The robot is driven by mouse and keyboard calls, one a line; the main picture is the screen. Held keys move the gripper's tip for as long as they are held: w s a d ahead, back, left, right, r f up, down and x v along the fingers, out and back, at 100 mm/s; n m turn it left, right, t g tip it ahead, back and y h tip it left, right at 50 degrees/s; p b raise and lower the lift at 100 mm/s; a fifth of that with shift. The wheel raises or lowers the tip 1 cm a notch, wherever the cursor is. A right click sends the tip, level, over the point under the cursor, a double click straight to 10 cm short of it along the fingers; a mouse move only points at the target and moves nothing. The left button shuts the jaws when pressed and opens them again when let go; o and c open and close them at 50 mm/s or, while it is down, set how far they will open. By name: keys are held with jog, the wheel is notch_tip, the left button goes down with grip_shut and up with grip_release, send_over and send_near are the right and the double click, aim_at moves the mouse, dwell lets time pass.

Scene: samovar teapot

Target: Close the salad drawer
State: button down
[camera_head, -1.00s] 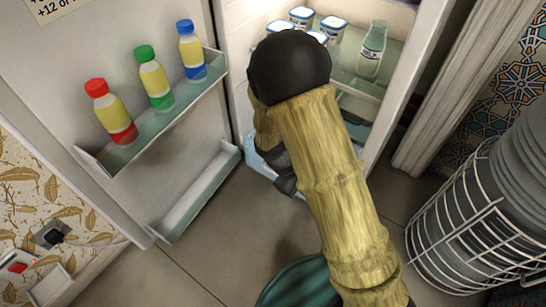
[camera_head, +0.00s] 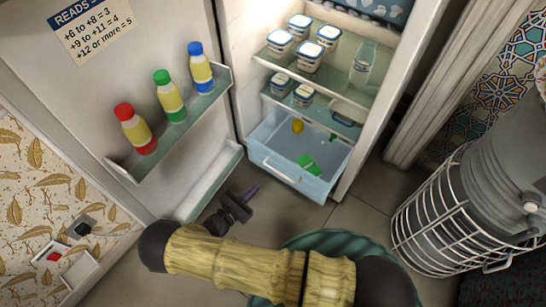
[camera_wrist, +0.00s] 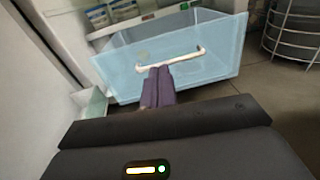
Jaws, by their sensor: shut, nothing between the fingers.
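The salad drawer (camera_head: 290,172) is the pale blue bin at the bottom of the open fridge. It is pulled out and holds a yellow item (camera_head: 297,126) and green pieces (camera_head: 308,164). Its white bar handle (camera_head: 281,171) is on the front. My gripper (camera_head: 252,190) is in front of the drawer, low and to the left of it in the head view. Its purple fingers are together and empty. In the wrist view the fingertips (camera_wrist: 159,72) appear just below the white handle (camera_wrist: 171,60) of the drawer front (camera_wrist: 190,75); I cannot tell whether they touch it.
The fridge door (camera_head: 140,60) stands open at the left, with several bottles on its shelf (camera_head: 180,125). Shelves above the drawer hold several lidded jars and a glass bottle (camera_head: 363,63). A white wire basket (camera_head: 450,225) stands at the right. A teal round object (camera_head: 335,240) lies behind my arm.

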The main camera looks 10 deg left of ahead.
aim_at(278, 157)
jog(key=shift+s+a+f+n+t+y, duration=0.1)
jog(key=shift+s+a+n+t+y, duration=0.15)
jog(key=shift+a+n+t+y, duration=0.25)
jog(key=shift+w, duration=0.1)
jog(key=b+x, duration=0.5)
jog(key=x, duration=0.8)
jog(key=shift+w+d+b, duration=0.2)
jog(key=shift+w+b, duration=0.05)
jog(key=shift+b, duration=0.1)
jog(key=shift+w, duration=0.1)
